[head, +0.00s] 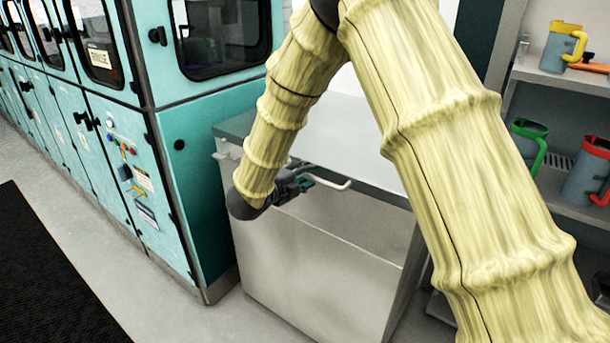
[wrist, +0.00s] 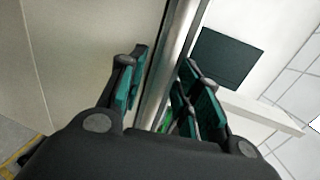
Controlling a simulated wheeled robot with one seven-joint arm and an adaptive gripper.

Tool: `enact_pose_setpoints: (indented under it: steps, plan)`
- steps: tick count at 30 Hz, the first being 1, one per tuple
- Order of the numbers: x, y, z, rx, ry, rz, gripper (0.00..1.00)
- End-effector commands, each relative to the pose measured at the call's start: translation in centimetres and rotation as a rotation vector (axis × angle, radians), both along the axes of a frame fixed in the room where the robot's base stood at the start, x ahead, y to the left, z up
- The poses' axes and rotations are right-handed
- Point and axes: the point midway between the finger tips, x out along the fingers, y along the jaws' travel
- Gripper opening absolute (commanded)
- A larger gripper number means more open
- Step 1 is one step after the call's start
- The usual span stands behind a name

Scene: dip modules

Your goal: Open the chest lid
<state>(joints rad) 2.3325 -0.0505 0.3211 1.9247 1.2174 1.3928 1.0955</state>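The chest (head: 310,270) is a pale grey box with a flat grey lid (head: 345,140) that lies down on it. A whitish bar handle (head: 332,183) sticks out at the lid's front edge. My gripper (head: 300,184) is at the left part of this handle, partly hidden by my wrist. In the wrist view, the handle's metal bar (wrist: 178,50) runs between the two green-padded fingers of my gripper (wrist: 165,88). The fingers stand apart on either side of the bar, with a gap showing on its left. The right finger looks close to the bar; contact cannot be told.
A teal machine cabinet (head: 185,200) stands close to the chest's left side. Shelves (head: 560,85) with jugs, including a grey one with a yellow handle (head: 562,48), are at the right. A black mat (head: 45,280) lies on the floor at left. My arm hides part of the lid.

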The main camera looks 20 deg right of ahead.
Motion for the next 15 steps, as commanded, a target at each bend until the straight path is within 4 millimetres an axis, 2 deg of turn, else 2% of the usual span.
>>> enact_pose_setpoints:
  steps: [3,8,9,15]
  plan:
    - [-0.02,0.00,-0.02,0.000,0.000,0.000,0.32]
    - [-0.02,0.00,-0.02,0.000,0.000,0.000,0.03]
    - [-0.02,0.00,-0.02,0.000,0.000,0.000,0.00]
    - [-0.05,-0.25,0.00,0.001,0.001,-0.001,0.00]
